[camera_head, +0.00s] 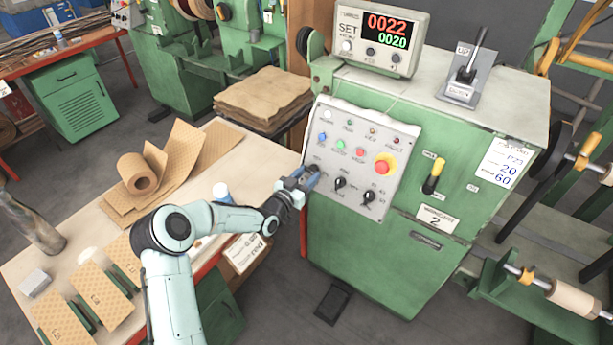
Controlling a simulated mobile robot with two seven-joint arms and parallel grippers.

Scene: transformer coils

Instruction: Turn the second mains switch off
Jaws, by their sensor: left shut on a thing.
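The green machine marked 2 (370,245) carries a light grey control panel (397,140) on its front. Along the panel's lower part are black rotary switches: a middle one (340,183) and a right one (368,197). My left gripper (309,176) is at the panel's lower left corner, shut on the leftmost rotary switch, which its jaws mostly hide. The label and angle of that switch are too small and covered to read. A yellow and black handle switch (434,176) sits to the right of the panel. My right gripper is not in view.
A red emergency button (384,164) and several coloured buttons are near my gripper on the panel. A counter box (379,38) and a lever plate (467,75) stand on top. A bench (60,262) with cardboard lies under my left arm. A black pedal (332,302) is on the floor.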

